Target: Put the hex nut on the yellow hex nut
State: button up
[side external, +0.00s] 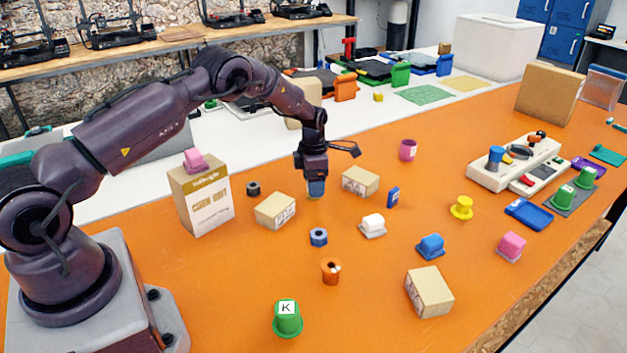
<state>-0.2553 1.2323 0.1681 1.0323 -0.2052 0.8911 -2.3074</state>
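My gripper (316,187) points straight down near the middle of the orange table, between two cardboard boxes. A blue-grey shape shows at its fingertips, with a small yellow patch (313,197) at the lower edge. I cannot tell whether these are held nuts, a nut underneath or finger parts. A blue hex nut (318,237) with a dark hole lies flat on the table in front of the gripper, apart from it. A dark nut-like ring (253,188) lies to the left, beside the tall carton. No clear yellow hex nut shows; the fingertips may hide it.
Small cardboard boxes (275,211) and (360,181) flank the gripper. A tall carton (206,199) with a pink block on top stands left. A white block (373,225), blue piece (393,198), orange spool (331,271) and yellow spool (461,207) stand nearby. The front centre has gaps.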

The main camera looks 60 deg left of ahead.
notch_tip(320, 180, up, 12)
jog(key=r, duration=0.1)
jog(key=s+d+r+m+t, duration=0.1)
jog(key=s+d+r+m, duration=0.5)
jog(key=r, duration=0.3)
jog(key=s+d+r+m+t, duration=0.2)
jog(key=s+d+r+m, duration=0.25)
jog(key=r+m, duration=0.4)
jog(key=s+d+r+m+t, duration=0.1)
jog(key=s+d+m, duration=0.2)
jog(key=s+m, duration=0.5)
jog(key=s+d+r+m+t, duration=0.1)
jog(key=s+d+m, duration=0.3)
jog(key=s+m, duration=0.5)
jog(key=s, duration=0.4)
jog(key=shift+d+t, duration=0.25)
jog(key=shift+t, duration=0.05)
